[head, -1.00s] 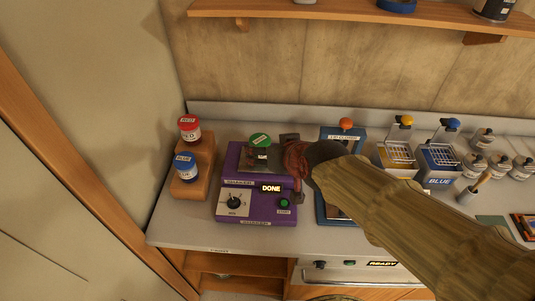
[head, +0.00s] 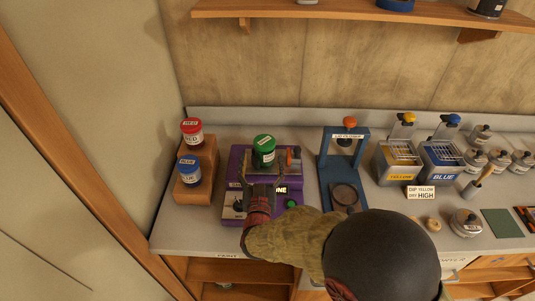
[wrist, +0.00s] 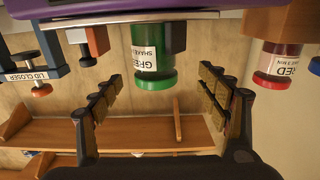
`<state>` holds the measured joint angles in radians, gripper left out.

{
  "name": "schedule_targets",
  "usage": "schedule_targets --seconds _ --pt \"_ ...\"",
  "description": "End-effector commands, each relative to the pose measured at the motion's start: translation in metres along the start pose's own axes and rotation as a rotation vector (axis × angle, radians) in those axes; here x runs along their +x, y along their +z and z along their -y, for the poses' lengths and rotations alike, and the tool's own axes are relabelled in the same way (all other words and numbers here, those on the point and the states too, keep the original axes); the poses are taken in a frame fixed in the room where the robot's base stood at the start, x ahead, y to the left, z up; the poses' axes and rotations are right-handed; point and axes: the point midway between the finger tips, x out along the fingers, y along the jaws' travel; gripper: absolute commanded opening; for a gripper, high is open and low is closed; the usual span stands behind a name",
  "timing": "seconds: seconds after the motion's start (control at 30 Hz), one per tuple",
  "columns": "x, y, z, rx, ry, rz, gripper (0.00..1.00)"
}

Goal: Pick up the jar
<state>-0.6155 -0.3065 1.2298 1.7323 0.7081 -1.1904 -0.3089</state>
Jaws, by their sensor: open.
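A green jar (head: 264,152) with a green lid and white label stands upright on the purple shaker (head: 237,165). My gripper (head: 262,190) is at the front of the shaker, on the near side of the jar, and hides part of the shaker's front. The wrist view appears upside down. There the green jar (wrist: 158,50) is ahead, between the lines of the two spread fingers of my gripper (wrist: 160,82). The gripper is open and empty, with no finger seen touching the jar.
A red jar (head: 191,132) and a blue jar (head: 188,170) stand on a stepped wooden block (head: 199,190) to the left. A blue lid closer (head: 326,170) stands close on the right. Yellow (head: 395,165) and blue (head: 440,163) dip tanks are farther right.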

Motion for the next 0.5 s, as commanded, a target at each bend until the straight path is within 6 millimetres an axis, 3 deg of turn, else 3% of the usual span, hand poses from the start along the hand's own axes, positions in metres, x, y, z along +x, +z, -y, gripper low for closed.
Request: schedule_targets --seconds 0.5 --pt "0.062 0.002 -0.008 0.0 0.0 0.001 0.75"
